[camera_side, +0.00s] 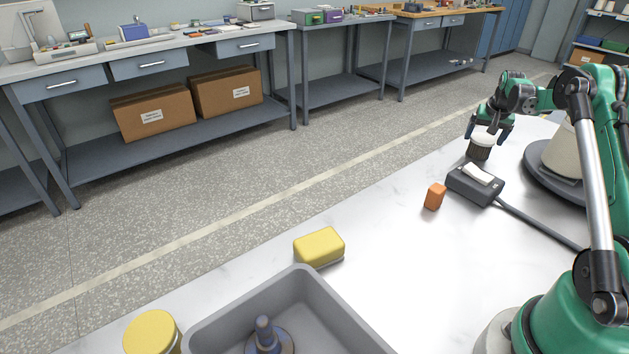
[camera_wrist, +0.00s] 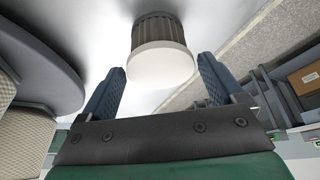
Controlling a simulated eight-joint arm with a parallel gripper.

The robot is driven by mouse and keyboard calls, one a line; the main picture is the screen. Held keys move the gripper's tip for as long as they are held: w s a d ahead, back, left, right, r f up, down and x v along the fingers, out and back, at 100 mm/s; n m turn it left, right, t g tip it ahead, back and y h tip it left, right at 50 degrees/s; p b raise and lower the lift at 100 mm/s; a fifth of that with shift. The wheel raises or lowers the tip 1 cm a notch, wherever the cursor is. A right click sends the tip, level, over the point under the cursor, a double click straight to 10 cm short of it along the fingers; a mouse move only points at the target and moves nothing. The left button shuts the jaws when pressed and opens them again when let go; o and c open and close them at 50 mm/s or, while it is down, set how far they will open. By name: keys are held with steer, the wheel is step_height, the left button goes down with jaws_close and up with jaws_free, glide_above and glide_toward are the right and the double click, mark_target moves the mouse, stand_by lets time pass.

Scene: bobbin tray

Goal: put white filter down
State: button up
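The white filter (camera_side: 480,150) has a white round end and a dark ribbed body. It stands upright at the far end of the white table, and its base appears to rest on the table top. My gripper (camera_side: 488,133) is above it, pointing down, with a finger on either side of the white top. In the wrist view the filter (camera_wrist: 160,60) lies between and just beyond my fingertips (camera_wrist: 161,75). The fingers are spread wide, and thin gaps seem to show beside the white end.
A dark box with a white switch (camera_side: 476,184) and a cable lies close in front of the filter. An orange block (camera_side: 434,196) is beside it. A yellow block (camera_side: 319,246), a grey tray (camera_side: 215,335) and a yellow round lid (camera_side: 151,332) are nearer.

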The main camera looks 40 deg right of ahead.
steer(key=shift+o, duration=0.2)
steer(key=shift+r, duration=0.25)
steer(key=v, duration=1.2)
steer(key=w+a+r+n+t, duration=0.15)
steer(key=w+a, duration=0.25)
steer(key=a, duration=0.5)
steer(key=a+r+n+y, duration=0.15)
steer(key=a+n, duration=0.25)
steer(key=a, duration=0.8)
steer(key=s+a+f+n+t+y, duration=0.1)
steer(key=s+a+f+n, duration=0.1)
steer(key=a, duration=0.6)
steer(key=s+a+f+n+t+y, duration=0.1)
steer(key=s+a+n, duration=0.3)
steer(key=a, duration=0.5)
steer(key=shift+s+f+t, duration=0.45)
steer(key=shift+f+t, duration=0.2)
steer(key=shift+f, duration=0.2)
